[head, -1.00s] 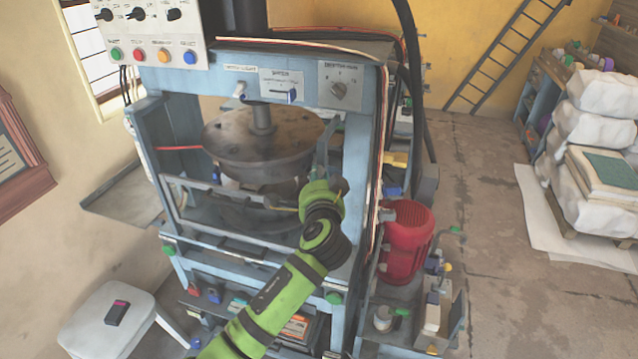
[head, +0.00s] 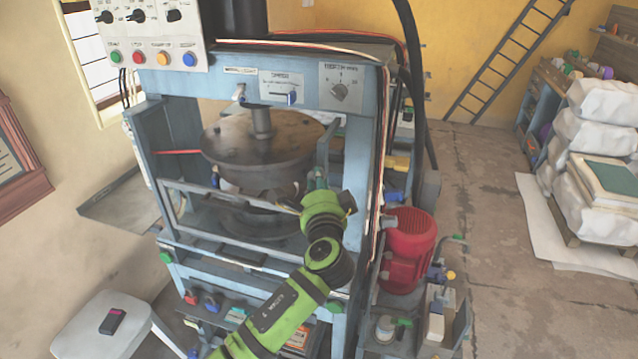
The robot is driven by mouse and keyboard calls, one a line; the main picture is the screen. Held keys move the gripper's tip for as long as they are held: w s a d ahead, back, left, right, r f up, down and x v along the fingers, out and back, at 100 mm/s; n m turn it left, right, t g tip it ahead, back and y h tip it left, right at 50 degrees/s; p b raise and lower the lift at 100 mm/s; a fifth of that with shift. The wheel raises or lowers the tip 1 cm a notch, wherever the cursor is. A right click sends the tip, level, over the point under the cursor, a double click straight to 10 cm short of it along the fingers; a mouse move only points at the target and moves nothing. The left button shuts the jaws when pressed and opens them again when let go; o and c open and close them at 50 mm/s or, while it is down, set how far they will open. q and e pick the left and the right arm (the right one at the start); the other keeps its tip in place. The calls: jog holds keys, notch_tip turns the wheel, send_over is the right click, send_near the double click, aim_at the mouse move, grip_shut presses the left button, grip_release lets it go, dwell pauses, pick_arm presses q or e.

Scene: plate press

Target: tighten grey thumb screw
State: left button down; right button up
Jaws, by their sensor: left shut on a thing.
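My left arm comes in from the bottom, and its green wrist is at the front right of the blue press frame (head: 350,140). My left gripper (head: 282,198) is dark and small, inside the press opening just below the round dark plate (head: 258,150). It is shut on a small part there, at the place of the grey thumb screw. The screw itself is hidden by the gripper and too small to make out. My right gripper is not in view.
A grey bar (head: 200,192) crosses the press front. A red motor (head: 408,240) stands close right of my wrist. A control panel (head: 150,35) hangs upper left. A white stool (head: 85,330) is lower left. Open floor (head: 490,240) lies right.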

pick_arm(q)
jog(key=shift+w+a, duration=0.1)
jog(key=shift+a, duration=0.1)
jog(key=c, duration=1.2)
grip_release()
jog(key=shift+w, duration=0.1)
jog(key=s, duration=1.2)
jog(key=shift+d, duration=0.4)
